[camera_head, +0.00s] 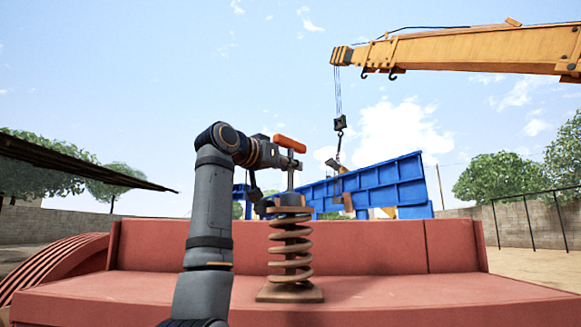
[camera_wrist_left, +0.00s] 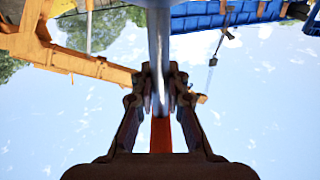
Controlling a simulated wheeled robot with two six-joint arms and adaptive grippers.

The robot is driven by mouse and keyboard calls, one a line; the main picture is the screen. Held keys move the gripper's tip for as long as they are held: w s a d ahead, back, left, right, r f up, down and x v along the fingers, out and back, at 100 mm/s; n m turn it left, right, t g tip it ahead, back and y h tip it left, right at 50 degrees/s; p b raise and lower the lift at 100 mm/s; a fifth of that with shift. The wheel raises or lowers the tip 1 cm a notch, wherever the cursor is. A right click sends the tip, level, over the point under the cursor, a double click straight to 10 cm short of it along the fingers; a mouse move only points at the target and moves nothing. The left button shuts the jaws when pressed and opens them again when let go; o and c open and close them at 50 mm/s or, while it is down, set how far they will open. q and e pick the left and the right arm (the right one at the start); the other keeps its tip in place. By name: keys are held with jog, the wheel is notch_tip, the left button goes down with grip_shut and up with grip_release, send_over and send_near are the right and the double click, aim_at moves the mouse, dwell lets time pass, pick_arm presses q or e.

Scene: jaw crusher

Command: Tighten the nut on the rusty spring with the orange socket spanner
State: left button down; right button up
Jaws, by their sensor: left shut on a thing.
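The rusty spring (camera_head: 290,250) stands upright on a square plate on the red crusher body, with a dark cap at its top. The orange socket spanner (camera_head: 290,144) stands upright above it, orange handle uppermost. Its metal shaft (camera_head: 291,178) runs down to the spring's top; the nut is hidden or too small to make out there. My left gripper (camera_head: 289,161) is beside the spanner just below the handle and is shut on it. In the left wrist view the fingers (camera_wrist_left: 159,90) close around the metal shaft, and the orange handle (camera_wrist_left: 160,135) shows between them. My right gripper is not in view.
The red crusher body (camera_head: 400,290) fills the foreground, with a raised red wall behind the spring. A blue structure (camera_head: 385,185) stands behind, under a yellow crane boom (camera_head: 470,50) with a hanging hook. Open air surrounds the spanner's top.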

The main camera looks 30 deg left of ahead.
pick_arm(q)
jog(key=shift+f, duration=0.15)
dwell(0.4)
jog(key=shift+m+g+h+p, duration=0.4)
jog(key=shift+m+h+p, duration=0.7)
jog(key=shift+h, duration=0.7)
jog(key=shift+m+g+h+p, duration=1.1)
jog(key=shift+m+h+p, duration=0.8)
jog(key=shift+h, duration=0.5)
jog(key=shift+f+n, duration=0.15)
jog(key=shift+n, duration=0.15)
jog(key=c, duration=1.3)
grip_release()
